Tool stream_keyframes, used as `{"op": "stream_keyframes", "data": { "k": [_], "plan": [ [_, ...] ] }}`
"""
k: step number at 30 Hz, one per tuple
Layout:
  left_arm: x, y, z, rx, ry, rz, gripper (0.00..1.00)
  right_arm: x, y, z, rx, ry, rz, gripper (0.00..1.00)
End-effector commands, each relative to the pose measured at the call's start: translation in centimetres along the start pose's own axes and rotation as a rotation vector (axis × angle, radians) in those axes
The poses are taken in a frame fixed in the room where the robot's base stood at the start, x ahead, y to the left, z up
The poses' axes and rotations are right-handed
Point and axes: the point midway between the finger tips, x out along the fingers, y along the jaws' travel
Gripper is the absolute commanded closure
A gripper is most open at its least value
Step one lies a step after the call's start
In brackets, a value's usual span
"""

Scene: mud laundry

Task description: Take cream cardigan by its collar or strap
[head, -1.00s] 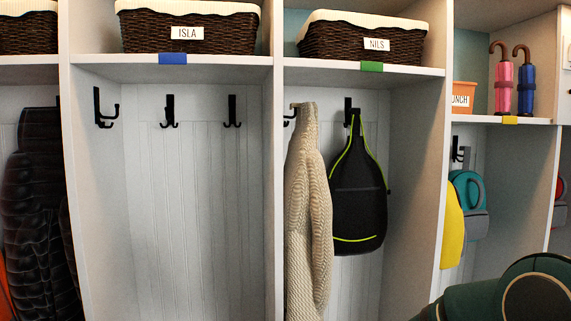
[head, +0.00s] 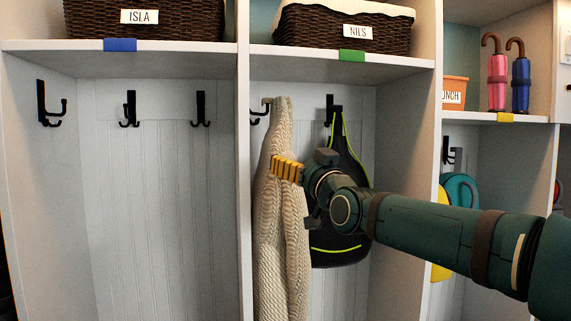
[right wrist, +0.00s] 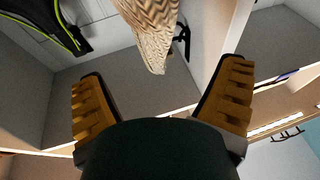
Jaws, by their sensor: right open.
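The cream cardigan (head: 275,220) hangs from a black hook on the left side of the cubby under the NILS basket. Its collar end (head: 282,106) is at the top, by the hook. My right gripper (head: 287,169) reaches in from the right and its yellow fingers overlap the upper part of the cardigan, below the collar. In the right wrist view the fingers (right wrist: 160,100) are wide apart with nothing between them. The cardigan's collar end (right wrist: 152,55) shows there above and beyond the fingertips. My left gripper is out of view.
A black bag with lime trim (head: 340,250) hangs beside the cardigan, partly hidden by my right arm. A white divider (head: 243,200) stands close on the cardigan's left. The shelf (head: 300,64) is above. The cubby under ISLA has only empty hooks (head: 130,110).

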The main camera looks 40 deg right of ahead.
Motion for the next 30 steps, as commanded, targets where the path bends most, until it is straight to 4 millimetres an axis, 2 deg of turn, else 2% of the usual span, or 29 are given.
{"op": "stream_keyframes", "data": {
  "k": [5, 19, 30],
  "plan": [
    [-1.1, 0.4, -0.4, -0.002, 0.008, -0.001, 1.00, 1.4, -0.1, -0.3, 0.000, -0.002, -0.001, 0.08],
    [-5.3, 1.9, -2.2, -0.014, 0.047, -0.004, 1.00, 7.3, -0.2, -0.3, -0.002, -0.004, -0.002, 0.08],
    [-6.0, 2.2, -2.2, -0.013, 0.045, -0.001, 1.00, 11.1, -0.1, 0.0, -0.001, -0.002, 0.000, 0.08]
  ]
}}
